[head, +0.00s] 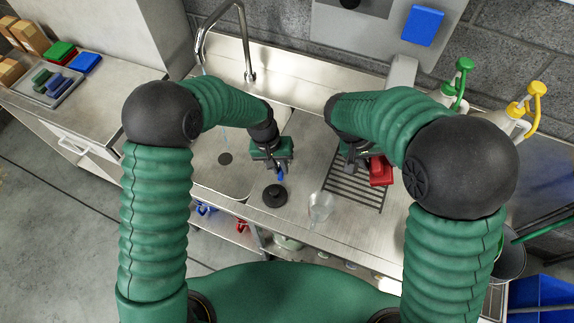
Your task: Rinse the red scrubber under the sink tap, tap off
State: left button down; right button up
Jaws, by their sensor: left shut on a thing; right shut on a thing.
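The red scrubber (381,170) is a red block at the right gripper (362,163), over the drain rack. The right gripper is shut on it, and its fingers are partly hidden by the arm. The left gripper (279,168) is shut above the counter at the sink's right edge. A small blue part (281,176) shows at its tips, and the rest of what it holds is unclear. The sink basin (222,182) is at left with a dark drain (225,158). The metal tap (247,60) arches over its back. A faint pale streak shows above the drain; I cannot tell whether water runs.
A black knobbed disc (275,195) and a clear cup (320,207) stand on the counter near the slotted drain rack (352,192). Green-topped (462,72) and yellow-topped (530,95) bottles stand at right. A tray of pads (50,85) lies at far left.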

pick_arm(q)
jog(key=shift+w+a+r+m+p, duration=0.15)
jog(key=shift+w+a+m, duration=0.2)
jog(key=shift+a+m, duration=0.4)
jog(key=shift+w+a+r+m+p, duration=0.15)
jog(key=shift+w+a+m, duration=0.25)
jog(key=shift+m, duration=0.65)
jog(key=shift+s+f, duration=0.1)
jog(key=c, duration=1.7)
grip_release()
jog(key=shift+g, duration=0.3)
jog(key=o, duration=0.3)
jog(key=shift+f, duration=0.2)
jog(key=shift+s+r, duration=0.1)
jog(key=shift+r, duration=0.05)
jog(key=r, duration=0.3)
jog(key=a+r, duration=0.1)
jog(key=r, duration=0.3)
jog(key=w+a+r+b, duration=0.1)
jog(key=r, duration=0.3)
jog(key=shift+a+r, duration=0.2)
